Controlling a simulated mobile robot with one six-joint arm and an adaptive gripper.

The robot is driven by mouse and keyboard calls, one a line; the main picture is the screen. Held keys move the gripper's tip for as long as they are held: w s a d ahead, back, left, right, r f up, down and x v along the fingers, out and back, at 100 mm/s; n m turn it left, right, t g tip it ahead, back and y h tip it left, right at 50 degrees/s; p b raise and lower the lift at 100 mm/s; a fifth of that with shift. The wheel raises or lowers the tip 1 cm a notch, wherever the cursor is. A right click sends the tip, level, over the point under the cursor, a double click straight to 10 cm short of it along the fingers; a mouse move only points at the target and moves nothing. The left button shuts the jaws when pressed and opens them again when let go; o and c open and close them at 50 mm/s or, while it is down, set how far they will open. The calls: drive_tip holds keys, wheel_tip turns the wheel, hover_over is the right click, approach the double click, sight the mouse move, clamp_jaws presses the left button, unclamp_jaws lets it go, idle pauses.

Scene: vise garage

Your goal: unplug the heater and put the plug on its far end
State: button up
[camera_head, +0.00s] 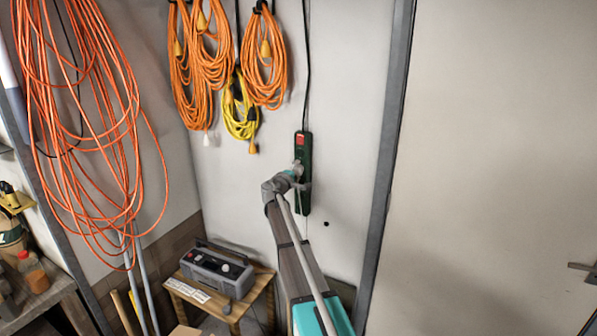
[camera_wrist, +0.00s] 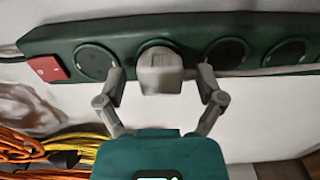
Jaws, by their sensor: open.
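A dark green power strip (camera_head: 304,205) hangs upright on the wall. In the wrist view the strip (camera_wrist: 200,32) shows a red switch (camera_wrist: 43,69) and several round sockets. A pale grey plug (camera_wrist: 160,72) sits in the second socket from the switch. My gripper (camera_wrist: 162,76) is open, with one finger on each side of the plug and its fingertips close to the strip. In the head view my gripper (camera_head: 300,178) covers the middle of the strip and hides the plug. A grey box with knobs (camera_head: 216,270), perhaps the heater, stands on a small wooden table (camera_head: 262,290).
Orange cables (camera_head: 195,75) and a yellow cable (camera_head: 238,118) hang on the wall left of the strip. More orange cable (camera_head: 70,110) hangs at far left above a workbench (camera_head: 40,300). A grey post (camera_head: 390,130) stands to the right.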

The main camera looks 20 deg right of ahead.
sight(297, 171)
idle(0.4)
clamp_jaws()
drive_tip(key=shift+s+a, duration=0.1)
drive_tip(key=shift+a, duration=0.05)
drive_tip(key=shift+s+a, duration=0.35)
drive_tip(key=shift+a, duration=0.1)
drive_tip(key=shift+v, duration=0.8)
drive_tip(key=shift+v, duration=1)
drive_tip(key=shift+s+a, duration=0.25)
